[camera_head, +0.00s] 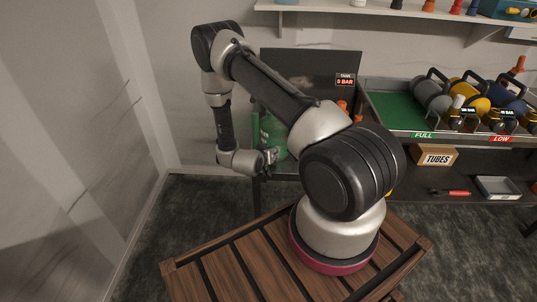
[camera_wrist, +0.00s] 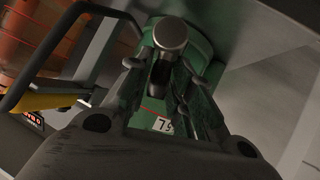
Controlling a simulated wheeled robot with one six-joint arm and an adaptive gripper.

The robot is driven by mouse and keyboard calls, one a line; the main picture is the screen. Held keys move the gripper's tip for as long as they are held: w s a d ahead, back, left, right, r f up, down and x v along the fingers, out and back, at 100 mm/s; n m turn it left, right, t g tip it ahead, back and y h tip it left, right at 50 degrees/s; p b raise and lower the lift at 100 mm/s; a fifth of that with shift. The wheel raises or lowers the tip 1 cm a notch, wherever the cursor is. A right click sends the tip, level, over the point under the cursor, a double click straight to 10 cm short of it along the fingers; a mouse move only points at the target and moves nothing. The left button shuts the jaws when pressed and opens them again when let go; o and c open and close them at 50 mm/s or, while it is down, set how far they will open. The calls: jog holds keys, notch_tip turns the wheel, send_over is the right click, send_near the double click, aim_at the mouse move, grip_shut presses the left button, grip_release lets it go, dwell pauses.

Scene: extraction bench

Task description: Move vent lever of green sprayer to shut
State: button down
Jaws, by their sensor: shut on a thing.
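The green sprayer (camera_head: 273,140) stands on the bench behind my forearm, partly hidden by it. In the wrist view its green body (camera_wrist: 205,45) fills the middle, with a white label reading about "75" low between my fingers. A lever with a round grey knob (camera_wrist: 171,34) and a dark stem stands between the fingertips; I take it for the vent lever. My gripper (camera_head: 270,155) is at the sprayer's front. In the wrist view my gripper (camera_wrist: 165,75) is shut on the lever's stem. The lever's pivot and any open or shut marks are hidden.
A dark panel (camera_head: 310,75) with a "TANK 0 BAR" display stands behind the sprayer. To the right a green FULL tray (camera_head: 392,108) adjoins grey, yellow and blue canisters near the LOW mark. A TUBES box (camera_head: 435,155) sits below. A black handle loop (camera_wrist: 60,25) is close left of my fingers.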

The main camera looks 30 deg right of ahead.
jog(key=shift+s+d+f+m+t+y, duration=0.15)
jog(key=shift+s+d+m+t+y, duration=0.15)
jog(key=shift+s+d+m+y, duration=0.4)
jog(key=c, duration=1.3)
grip_release()
jog(key=shift+w, duration=0.1)
jog(key=shift+w+a, duration=0.1)
jog(key=shift+a+r, duration=0.25)
jog(key=v, duration=1.1)
jog(key=shift+s+d+r, duration=0.1)
jog(key=shift+s, duration=0.3)
